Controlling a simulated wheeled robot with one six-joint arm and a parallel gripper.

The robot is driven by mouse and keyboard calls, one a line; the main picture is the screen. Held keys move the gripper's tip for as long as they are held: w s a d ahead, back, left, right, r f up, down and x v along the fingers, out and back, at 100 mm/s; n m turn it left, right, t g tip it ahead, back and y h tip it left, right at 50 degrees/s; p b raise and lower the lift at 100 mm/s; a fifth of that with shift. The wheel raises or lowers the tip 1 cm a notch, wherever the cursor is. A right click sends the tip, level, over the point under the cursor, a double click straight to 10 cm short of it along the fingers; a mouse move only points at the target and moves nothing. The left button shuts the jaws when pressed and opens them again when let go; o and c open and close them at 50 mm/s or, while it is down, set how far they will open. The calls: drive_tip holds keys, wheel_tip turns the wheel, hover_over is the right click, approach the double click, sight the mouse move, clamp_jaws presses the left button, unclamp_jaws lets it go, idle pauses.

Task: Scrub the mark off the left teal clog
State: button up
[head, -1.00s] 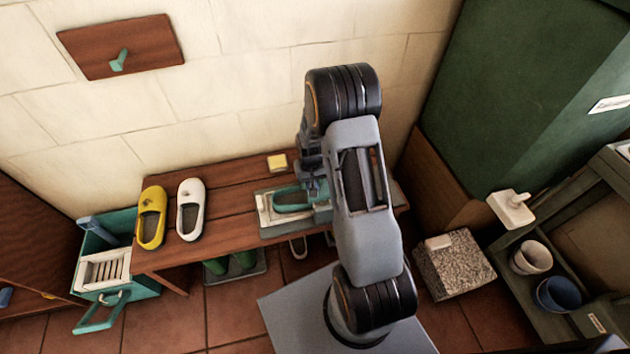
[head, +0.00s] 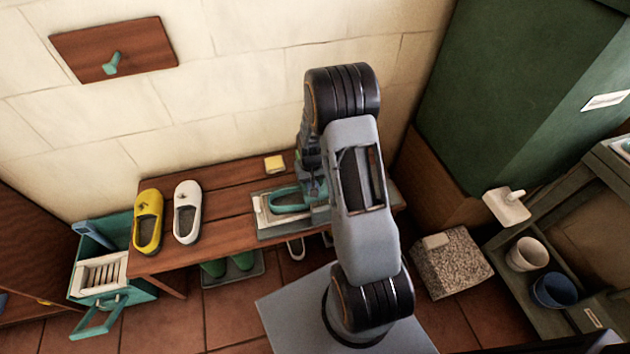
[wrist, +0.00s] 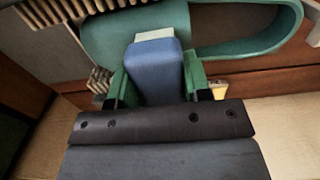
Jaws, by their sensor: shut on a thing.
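A teal clog (head: 285,199) lies on a pale tray (head: 262,222) on the bench, partly hidden by my arm in the head view. In the wrist view its rounded closed end (wrist: 105,35) is at the left and its opening at the right. My gripper (wrist: 155,90) is shut on a blue brush-like block (wrist: 158,72) with a whitish end (wrist: 155,35). That end overlaps the clog's closed end in the wrist view; I cannot tell whether they touch. I see no mark on the clog. No second teal clog shows; my arm hides part of the tray.
A yellow clog (head: 148,222) and a white clog (head: 187,212) stand at the left of the wooden bench (head: 225,205). A yellow block (head: 275,164) lies at its back. A teal crate (head: 148,287) is left of the bench. A stone block (head: 452,265) stands at right.

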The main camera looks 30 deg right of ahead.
drive_tip(key=shift+w+a, duration=0.1)
drive_tip(key=shift+a, duration=0.55)
drive_tip(key=shift+d, duration=0.1)
drive_tip(key=shift+d, duration=0.1)
drive_tip(key=shift+s+d, duration=0.15)
drive_tip(key=shift+d, duration=0.5)
drive_tip(key=shift+s+d, duration=0.15)
drive_tip(key=shift+d, duration=0.5)
drive_tip(key=shift+w+a, duration=0.15)
drive_tip(key=shift+a, duration=0.6)
drive_tip(key=shift+w+a, duration=0.15)
drive_tip(key=shift+a, duration=0.6)
idle(1.8)
drive_tip(key=shift+r+p, duration=1.9)
drive_tip(key=shift+r, duration=0.6)
